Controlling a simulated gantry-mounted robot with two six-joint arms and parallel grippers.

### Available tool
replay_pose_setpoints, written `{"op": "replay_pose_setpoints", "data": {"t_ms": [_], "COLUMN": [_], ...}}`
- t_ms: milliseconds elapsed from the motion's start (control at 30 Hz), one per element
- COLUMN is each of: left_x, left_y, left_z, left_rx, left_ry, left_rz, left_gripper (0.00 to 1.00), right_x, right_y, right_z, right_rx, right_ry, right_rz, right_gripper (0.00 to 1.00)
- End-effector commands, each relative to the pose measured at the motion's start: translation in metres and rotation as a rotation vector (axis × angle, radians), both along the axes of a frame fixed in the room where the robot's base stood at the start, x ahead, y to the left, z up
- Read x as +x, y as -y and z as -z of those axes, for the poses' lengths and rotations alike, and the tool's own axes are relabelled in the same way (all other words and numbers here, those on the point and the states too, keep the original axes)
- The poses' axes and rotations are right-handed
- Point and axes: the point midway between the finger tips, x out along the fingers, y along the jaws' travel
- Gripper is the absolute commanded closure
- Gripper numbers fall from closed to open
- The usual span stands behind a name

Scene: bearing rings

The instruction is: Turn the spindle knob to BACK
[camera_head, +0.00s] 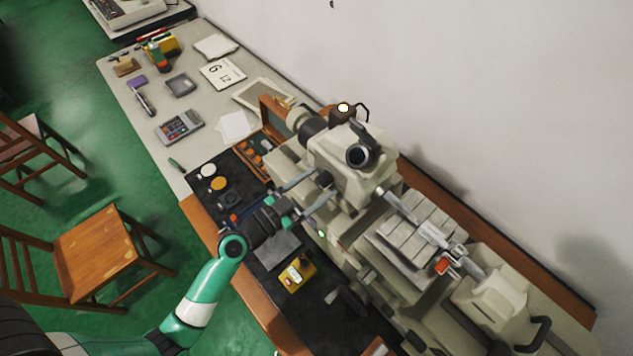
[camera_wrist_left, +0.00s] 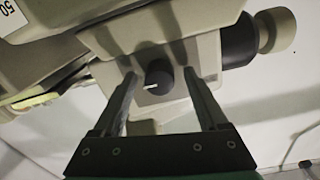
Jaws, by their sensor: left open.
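The spindle knob is a small round black knob (camera_wrist_left: 158,77) with a white pointer mark, on the grey machine's housing. In the wrist view the mark points left and slightly down. In the head view the knob (camera_head: 323,178) shows as a dark stub near the fingertips. My left gripper (camera_head: 317,188) reaches in from the lower left with its fingers spread. In the wrist view my left gripper (camera_wrist_left: 160,80) has one finger on each side of the knob, with visible gaps; I cannot tell how far off in depth it is. No BACK label is readable. My right gripper is not in view.
The grey machine (camera_head: 430,235) fills the bench along the wall. A yellow box (camera_head: 298,274) lies on the black mat near the left wrist. A calculator (camera_head: 180,127) and papers lie farther left. A dark cylinder with a beige end (camera_wrist_left: 255,38) juts out right of the knob.

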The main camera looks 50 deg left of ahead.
Motion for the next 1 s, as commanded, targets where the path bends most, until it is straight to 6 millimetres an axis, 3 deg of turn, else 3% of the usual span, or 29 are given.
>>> {"op": "replay_pose_setpoints", "data": {"t_ms": [100, 500, 1000], "left_x": [-0.0003, -0.0005, -0.0005], "left_y": [0.0, -0.0001, 0.0002], "left_z": [0.0002, 0.0001, 0.001], "left_rx": [0.0, 0.0, -0.089], "left_ry": [0.0, 0.0, 0.002], "left_rz": [0.0, 0.0, 0.001], "left_gripper": [0.28, 1.0, 1.0], "right_x": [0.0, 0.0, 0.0], "right_y": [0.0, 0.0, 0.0], "right_z": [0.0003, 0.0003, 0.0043], "right_rx": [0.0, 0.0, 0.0], "right_ry": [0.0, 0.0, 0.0], "right_rz": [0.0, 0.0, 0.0], "right_gripper": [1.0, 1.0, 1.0]}}
